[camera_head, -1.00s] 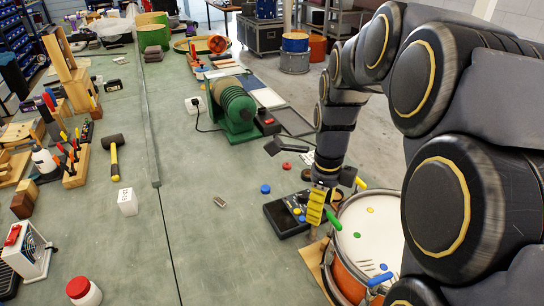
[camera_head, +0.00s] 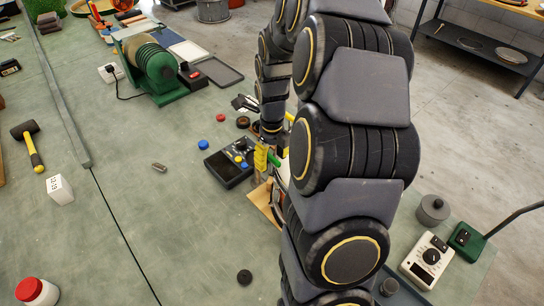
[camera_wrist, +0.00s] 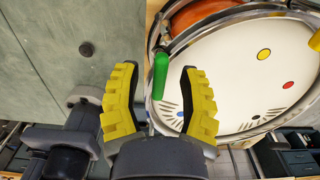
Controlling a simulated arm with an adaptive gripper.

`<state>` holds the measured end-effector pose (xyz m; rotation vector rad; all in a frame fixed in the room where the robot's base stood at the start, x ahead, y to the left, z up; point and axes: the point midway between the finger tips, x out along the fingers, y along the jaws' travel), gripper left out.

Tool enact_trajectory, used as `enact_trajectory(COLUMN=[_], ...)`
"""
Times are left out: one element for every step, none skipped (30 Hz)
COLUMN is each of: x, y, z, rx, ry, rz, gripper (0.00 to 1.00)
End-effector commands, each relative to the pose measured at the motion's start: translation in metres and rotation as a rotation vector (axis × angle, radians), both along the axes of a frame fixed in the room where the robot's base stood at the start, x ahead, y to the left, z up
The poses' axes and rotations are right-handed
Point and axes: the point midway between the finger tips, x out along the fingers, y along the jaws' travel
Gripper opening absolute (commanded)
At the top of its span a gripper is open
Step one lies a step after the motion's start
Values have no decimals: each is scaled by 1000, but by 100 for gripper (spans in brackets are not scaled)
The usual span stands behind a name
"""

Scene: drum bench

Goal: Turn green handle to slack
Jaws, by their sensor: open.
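The green handle (camera_wrist: 160,75) is a short rod at the drum's rim. In the head view the green handle (camera_head: 274,160) shows beside a yellow finger of my gripper (camera_head: 263,158). My gripper is open and holds nothing. The drum (camera_wrist: 235,70) has a white skin with coloured dots and a metal hoop. My arm hides most of it in the head view.
A dark box with coloured knobs (camera_head: 231,167) lies left of my gripper. A yellow handle (camera_wrist: 315,40) stands at the drum's right side in the wrist view. A green-framed roller (camera_head: 150,70) stands farther back. The bench's middle (camera_head: 190,220) is mostly clear.

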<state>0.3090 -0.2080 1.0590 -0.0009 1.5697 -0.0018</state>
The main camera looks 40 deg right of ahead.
Motion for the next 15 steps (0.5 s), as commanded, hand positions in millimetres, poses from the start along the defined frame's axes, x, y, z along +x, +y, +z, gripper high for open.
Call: enact_trajectory(x=[0,0,0,0,0,0,0,0,0,0,0,0,0,0,0], y=[0,0,0,0,0,0,0,0,0,0,0,0,0,0,0], z=[-1,-2,-2,-2,-2,-2,-2,-2,-2,-2,-2,-2,-2,-2,-2], rx=[0,0,0,0,0,0,1,1,1,1,1,1,1,1,1], ry=[0,0,-1,-1,0,-1,0,0,0,0,0,0,1,1,1], rz=[0,0,0,0,0,0,0,0,0,0,0,1,1,1,1], gripper=[41,41,41,41,41,41,41,42,25,12,0,0,0,0,0])
